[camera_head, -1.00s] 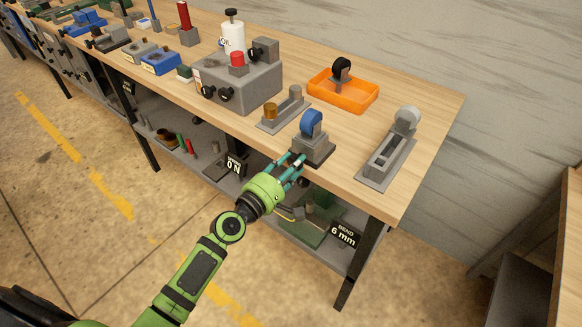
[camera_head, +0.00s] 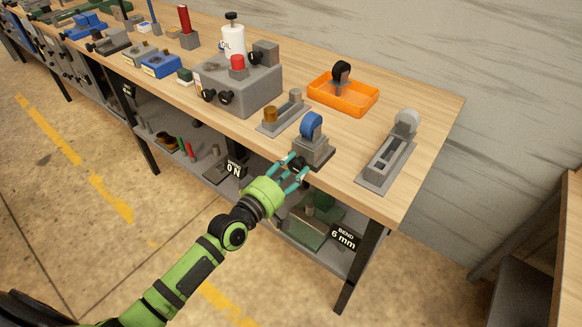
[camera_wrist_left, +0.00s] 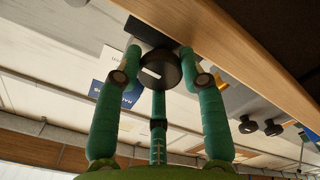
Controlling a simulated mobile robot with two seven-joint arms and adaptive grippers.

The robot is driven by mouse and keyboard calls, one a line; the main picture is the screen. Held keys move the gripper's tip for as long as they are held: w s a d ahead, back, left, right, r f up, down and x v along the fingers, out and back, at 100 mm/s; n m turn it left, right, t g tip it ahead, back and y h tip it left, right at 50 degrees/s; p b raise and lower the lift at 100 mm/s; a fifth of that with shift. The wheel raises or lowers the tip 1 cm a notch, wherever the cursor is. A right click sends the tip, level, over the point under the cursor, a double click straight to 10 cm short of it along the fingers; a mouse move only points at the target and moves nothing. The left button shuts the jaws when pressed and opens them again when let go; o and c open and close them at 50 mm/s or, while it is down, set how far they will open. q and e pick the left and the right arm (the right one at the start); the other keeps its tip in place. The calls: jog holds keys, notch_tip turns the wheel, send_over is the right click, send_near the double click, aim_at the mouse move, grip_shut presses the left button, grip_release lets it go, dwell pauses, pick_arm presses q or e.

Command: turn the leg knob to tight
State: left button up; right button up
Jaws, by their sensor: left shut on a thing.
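The leg knob is dark and round with a white line across its face; it shows in the left wrist view (camera_wrist_left: 160,70). It sits low on the front of a small grey block (camera_head: 311,151) with a blue wheel (camera_head: 311,124), near the table's front edge. My left gripper (camera_head: 296,168) reaches up to it from the front, its teal fingers around the knob. In the left wrist view my left gripper (camera_wrist_left: 160,78) has fingers on both sides of the knob and one below. It is shut on it. The fingers partly cover the knob in the head view. My right gripper is not in view.
An orange tray (camera_head: 360,104) holding a dark caster stands behind the block. A grey slotted fixture (camera_head: 376,183) with a light wheel stands to the right. A grey fixture with a brown cylinder (camera_head: 270,115) is at left. A shelf (camera_head: 347,262) with a green item lies below.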

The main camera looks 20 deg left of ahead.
pick_arm(q)
jog(key=m, duration=0.3)
jog(key=shift+s+d+f+p, duration=0.1)
jog(key=shift+d+p, duration=0.05)
jog(key=shift+p, duration=0.15)
jog(key=shift+f+m, duration=0.1)
jog(key=shift+m, duration=0.5)
jog(key=shift+f, duration=0.1)
jog(key=o, duration=1.1)
jog(key=shift+o, duration=0.2)
jog(key=shift+s, duration=0.15)
jog(key=v, duration=1.1)
jog(key=shift+s, duration=0.3)
